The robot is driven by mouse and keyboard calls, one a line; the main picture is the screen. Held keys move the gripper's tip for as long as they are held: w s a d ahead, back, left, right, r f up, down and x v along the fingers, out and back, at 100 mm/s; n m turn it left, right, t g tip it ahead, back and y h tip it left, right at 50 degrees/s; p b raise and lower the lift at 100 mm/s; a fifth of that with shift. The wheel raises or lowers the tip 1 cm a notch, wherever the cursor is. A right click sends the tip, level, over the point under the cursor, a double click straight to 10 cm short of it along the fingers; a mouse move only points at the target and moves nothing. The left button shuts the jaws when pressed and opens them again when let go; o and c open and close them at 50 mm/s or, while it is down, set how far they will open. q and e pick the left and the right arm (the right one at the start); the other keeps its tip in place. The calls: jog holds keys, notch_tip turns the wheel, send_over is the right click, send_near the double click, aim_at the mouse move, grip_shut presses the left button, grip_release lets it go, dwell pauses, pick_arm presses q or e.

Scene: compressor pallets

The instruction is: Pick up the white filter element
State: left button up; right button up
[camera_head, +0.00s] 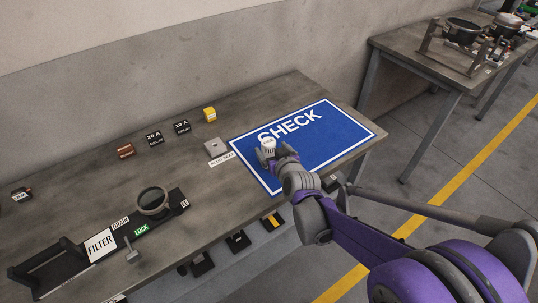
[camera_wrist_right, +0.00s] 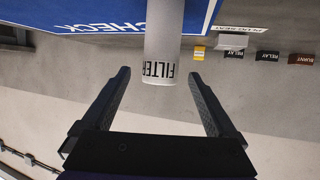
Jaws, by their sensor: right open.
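The white filter element (camera_wrist_right: 163,45) is a pale cylinder with FILTER printed near its end. In the right wrist view it lies ahead of my right gripper (camera_wrist_right: 160,98), roughly centred between the two fingers, with its labelled end near the fingertip line. In the head view only a small white part of the filter (camera_head: 268,144) shows over the blue CHECK mat (camera_head: 335,130), partly hidden by my right gripper (camera_head: 270,153). The right gripper is open and does not appear closed on the filter. My left gripper is not in view.
On the table (camera_head: 90,185), a black fixture (camera_head: 75,262) with a FILTER label and a round ring (camera_head: 153,201) stands at front left. Relay blocks (camera_head: 154,139), a yellow block (camera_head: 210,114) and a grey plug seat (camera_head: 215,148) lie left of the mat. A second table (camera_head: 420,65) stands behind right.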

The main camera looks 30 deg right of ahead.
aim_at(266, 141)
jog(key=shift+x, duration=1)
jog(key=x, duration=0.4)
jog(key=shift+w+f, duration=0.15)
jog(key=shift+w, duration=0.1)
grip_shut()
